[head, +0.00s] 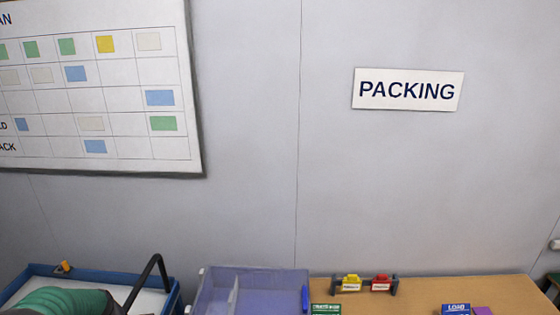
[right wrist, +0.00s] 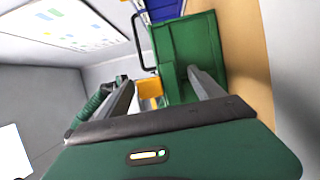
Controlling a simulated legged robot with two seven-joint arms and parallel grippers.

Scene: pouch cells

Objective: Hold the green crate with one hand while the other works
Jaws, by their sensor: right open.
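The green crate (right wrist: 184,35) is in the right wrist view, beyond my right gripper (right wrist: 160,76). Its inside and one wall show between and above the fingers. My right gripper is open, its two grey fingers spread apart, with the right finger overlapping the crate in the picture. I cannot tell whether it touches. A yellow-orange piece (right wrist: 150,90) shows between the fingers; its nature is unclear. In the head view a small green label card (head: 326,309) stands at the bottom edge, and the crate itself is not clearly seen there. My left gripper is not identifiable in either view.
A translucent violet-blue bin (head: 262,275) stands beside the tan table (head: 425,288). A blue-rimmed tray (head: 98,275) and a black curved handle (head: 153,264) are at lower left. A small rack with yellow and red pieces (head: 365,284) and a blue LOAD card (head: 456,308) are on the table.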

